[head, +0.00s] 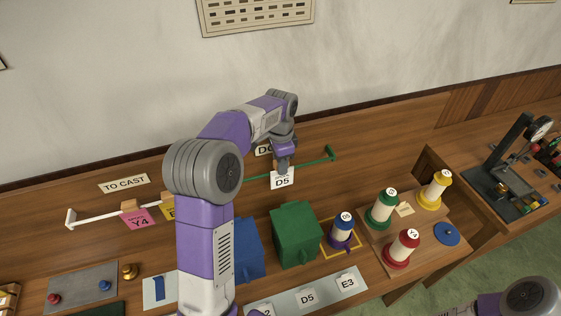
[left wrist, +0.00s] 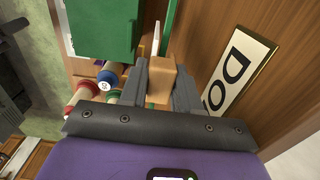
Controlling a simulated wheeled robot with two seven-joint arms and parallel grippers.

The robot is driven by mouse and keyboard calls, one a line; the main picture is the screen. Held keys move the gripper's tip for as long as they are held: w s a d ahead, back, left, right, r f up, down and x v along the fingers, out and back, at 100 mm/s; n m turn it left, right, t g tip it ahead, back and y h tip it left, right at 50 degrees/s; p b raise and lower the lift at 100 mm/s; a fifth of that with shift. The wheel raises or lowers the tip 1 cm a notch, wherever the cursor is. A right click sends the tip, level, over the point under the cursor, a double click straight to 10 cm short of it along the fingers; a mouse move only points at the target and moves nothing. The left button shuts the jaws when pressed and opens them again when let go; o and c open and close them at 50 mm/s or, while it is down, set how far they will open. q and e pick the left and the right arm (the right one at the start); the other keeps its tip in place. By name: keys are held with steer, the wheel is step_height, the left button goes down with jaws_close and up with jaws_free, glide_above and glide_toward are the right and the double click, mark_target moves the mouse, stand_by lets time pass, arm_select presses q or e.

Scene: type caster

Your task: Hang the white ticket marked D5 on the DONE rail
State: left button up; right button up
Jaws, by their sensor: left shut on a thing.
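The white ticket marked D5 (head: 282,181) hangs upright below my left gripper (head: 283,164), at the green DONE rail (head: 318,160). My left gripper is shut on the ticket's wooden clip; in the left wrist view the clip (left wrist: 161,80) sits between the two grey fingers (left wrist: 160,88). The green rail (left wrist: 169,28) runs close beside the clip there. I cannot tell whether the clip bears on the rail. The DONE sign (head: 263,151) is partly hidden by my arm; it also shows in the left wrist view (left wrist: 238,70). My right gripper is out of view.
The white TO CAST rail (head: 95,220) at left holds a pink Y4 ticket (head: 139,218) and a yellow one (head: 167,207), partly hidden by my arm. Blue (head: 248,250) and green (head: 295,236) blocks, several spools (head: 381,210) and a label strip (head: 325,294) stand nearer the front.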

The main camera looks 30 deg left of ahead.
arm_select(q)
steer(key=shift+f+b, duration=0.45)
steer(key=shift+f, duration=0.4)
steer(key=o, duration=1.1)
steer(key=shift+r, duration=0.15)
step_height(320, 180, up, 6)
steer(key=p, duration=0.5)
